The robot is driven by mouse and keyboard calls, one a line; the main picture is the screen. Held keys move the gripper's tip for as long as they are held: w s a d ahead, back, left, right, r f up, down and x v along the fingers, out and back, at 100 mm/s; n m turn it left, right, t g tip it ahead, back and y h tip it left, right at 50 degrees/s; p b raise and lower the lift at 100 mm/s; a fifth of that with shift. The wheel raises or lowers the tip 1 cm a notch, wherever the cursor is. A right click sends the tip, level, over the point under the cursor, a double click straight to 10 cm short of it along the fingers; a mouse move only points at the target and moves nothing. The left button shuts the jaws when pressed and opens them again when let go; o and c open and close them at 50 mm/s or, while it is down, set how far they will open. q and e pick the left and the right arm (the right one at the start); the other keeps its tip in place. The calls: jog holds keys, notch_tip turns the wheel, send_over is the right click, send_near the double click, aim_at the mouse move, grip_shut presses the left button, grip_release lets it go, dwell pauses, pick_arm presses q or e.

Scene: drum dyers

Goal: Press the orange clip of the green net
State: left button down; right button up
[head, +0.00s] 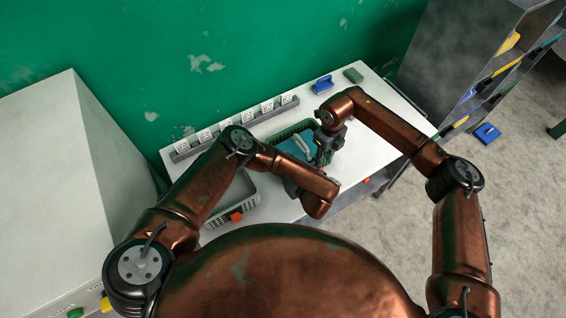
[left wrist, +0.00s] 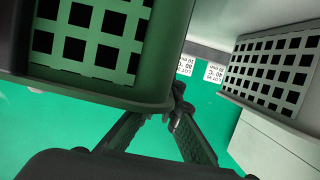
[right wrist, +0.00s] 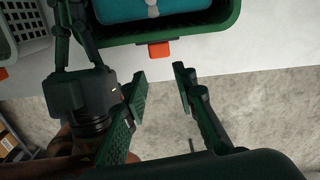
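The green net (head: 309,125) is a green basket on the white table, with a blue-teal item (head: 290,148) in it. Its orange clip (right wrist: 160,50) shows on its front side in the right wrist view. My right gripper (right wrist: 162,85) is open and empty, its fingertips just below the clip in that view and apart from it. In the head view, my right gripper (head: 325,150) is at the net's right side. My left gripper (left wrist: 178,98) has its fingertips together beside the net's wall (left wrist: 110,90). I cannot tell whether they pinch its rim.
A grey basket (head: 245,205) with its own orange clip (head: 235,217) stands to the left. Several white cards (head: 236,128) line a rack at the back. A blue item (head: 323,84) and a dark green block (head: 353,75) lie at the back right.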

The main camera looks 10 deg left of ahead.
jog(key=shift+f, duration=0.15)
jog(key=c, duration=0.3)
jog(key=shift+s+f+y, duration=0.15)
jog(key=shift+f+y, duration=0.15)
jog(key=shift+f, duration=0.05)
jog(key=shift+c, duration=0.9)
jog(key=f+y, duration=0.1)
jog(key=f, duration=0.1)
jog(key=f+y, duration=0.1)
jog(key=f, duration=0.1)
jog(key=shift+s+d+y, duration=0.25)
jog(key=shift+s+y, duration=0.05)
jog(key=shift+s, duration=0.05)
grip_shut()
jog(key=s+d+m+t+y, duration=0.1)
jog(key=s+d+t+y, duration=0.4)
jog(key=s+d+t, duration=0.3)
jog(key=shift+s+d+f, duration=0.4)
jog(key=shift+s+d, duration=0.7)
jog(key=shift+d, duration=0.35)
